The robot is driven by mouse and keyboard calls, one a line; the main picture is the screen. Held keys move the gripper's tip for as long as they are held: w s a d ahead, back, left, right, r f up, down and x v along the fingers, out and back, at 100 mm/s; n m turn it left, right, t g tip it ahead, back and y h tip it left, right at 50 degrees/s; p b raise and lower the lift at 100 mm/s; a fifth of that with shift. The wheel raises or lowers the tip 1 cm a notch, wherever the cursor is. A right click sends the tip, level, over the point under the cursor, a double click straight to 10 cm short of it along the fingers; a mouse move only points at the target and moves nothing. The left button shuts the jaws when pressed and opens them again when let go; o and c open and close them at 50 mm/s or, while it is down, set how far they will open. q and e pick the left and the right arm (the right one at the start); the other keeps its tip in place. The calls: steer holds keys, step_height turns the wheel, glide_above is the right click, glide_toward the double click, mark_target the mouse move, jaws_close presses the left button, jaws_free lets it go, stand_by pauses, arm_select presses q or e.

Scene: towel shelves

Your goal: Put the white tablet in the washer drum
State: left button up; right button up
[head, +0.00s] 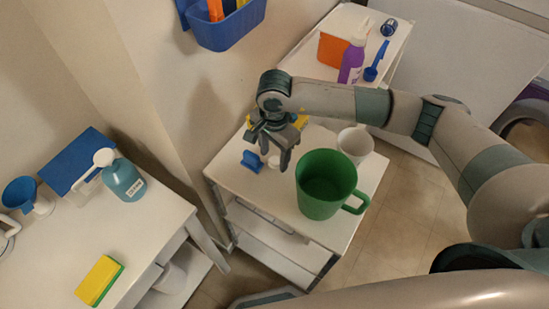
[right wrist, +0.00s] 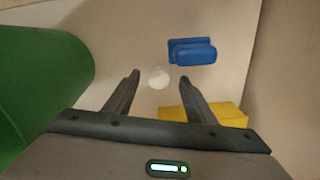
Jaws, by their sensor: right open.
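The white tablet (right wrist: 159,78) is a small round disc on the white cart top. In the right wrist view it appears between my fingertips. In the head view the tablet (head: 274,161) shows small by the fingers, partly hidden. My right gripper (head: 275,157) is open and empty, pointing down over the cart; the right wrist view shows both fingers (right wrist: 160,79) apart. Whether the fingertips reach down to the tablet's height I cannot tell. The washer drum (head: 528,128) shows as a dark round opening at the right edge. My left gripper is not in view.
On the cart (head: 338,233), a green mug (head: 325,183) and white cup (head: 356,143) stand right of the gripper. A blue item (head: 251,161) and yellow block (right wrist: 215,115) lie close to the fingers. The wall (head: 185,110) rises beside the cart.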

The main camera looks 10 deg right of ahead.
steer(key=shift+f, duration=0.45)
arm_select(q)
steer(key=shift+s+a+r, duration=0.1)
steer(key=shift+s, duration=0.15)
arm_select(e)
steer(key=c, duration=1.1)
steer(key=shift+r, duration=0.1)
